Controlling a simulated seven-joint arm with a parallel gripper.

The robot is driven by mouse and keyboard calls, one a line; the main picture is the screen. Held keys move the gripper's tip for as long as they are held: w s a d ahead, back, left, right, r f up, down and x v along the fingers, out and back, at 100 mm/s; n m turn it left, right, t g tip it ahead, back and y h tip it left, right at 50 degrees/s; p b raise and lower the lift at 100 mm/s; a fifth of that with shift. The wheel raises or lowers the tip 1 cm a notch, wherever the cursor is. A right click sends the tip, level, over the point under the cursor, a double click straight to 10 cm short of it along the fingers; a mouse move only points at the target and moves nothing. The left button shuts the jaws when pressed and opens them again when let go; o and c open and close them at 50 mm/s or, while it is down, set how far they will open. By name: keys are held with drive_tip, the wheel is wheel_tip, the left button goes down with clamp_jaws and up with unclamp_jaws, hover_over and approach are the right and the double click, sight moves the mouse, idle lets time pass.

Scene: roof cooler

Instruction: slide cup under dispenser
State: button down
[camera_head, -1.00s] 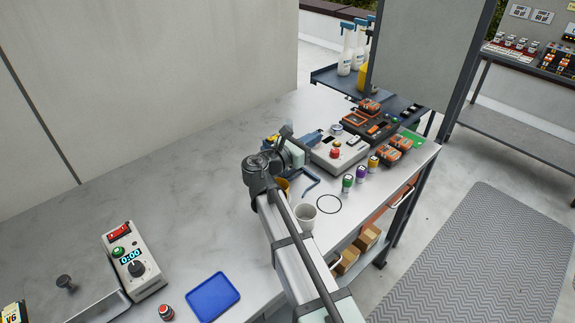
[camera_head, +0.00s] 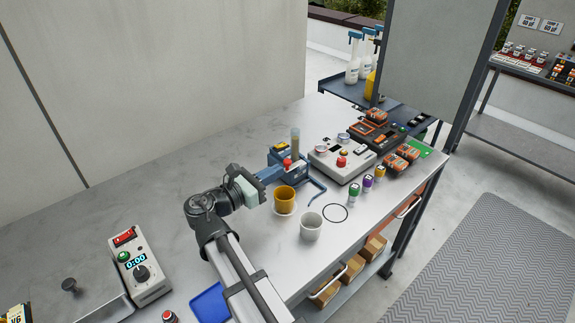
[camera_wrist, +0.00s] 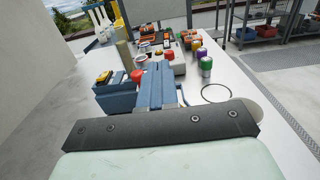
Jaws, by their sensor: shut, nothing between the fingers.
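An orange-yellow cup (camera_head: 285,197) stands upright on a pale round base in front of a blue device. This device, seemingly the dispenser (camera_head: 276,155), has a red knob and a tall see-through column (camera_head: 295,141). It also shows in the wrist view (camera_wrist: 115,98). A white cup (camera_head: 311,228) stands upright to the right of and nearer than the orange one. My gripper (camera_head: 280,171) has blue fingers, shut and empty, beside the dispenser's front and just behind the orange cup. I cannot tell whether they touch the dispenser. The wrist view (camera_wrist: 158,72) shows neither cup clearly.
A black ring (camera_head: 335,212) lies right of the white cup. Small coloured-lidded jars (camera_head: 367,182) and a grey box with a red button (camera_head: 341,160) stand farther right. A timer box (camera_head: 140,266) and a blue tray (camera_head: 207,303) are at left. The back-left counter is clear.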

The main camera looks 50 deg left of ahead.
drive_tip(key=s, duration=0.3)
approach(292, 189)
drive_tip(key=shift+w+f, duration=0.1)
drive_tip(key=shift+w+d, duration=0.1)
drive_tip(key=shift+w, duration=0.3)
drive_tip(key=w, duration=1.1)
drive_tip(key=shift+s, duration=0.15)
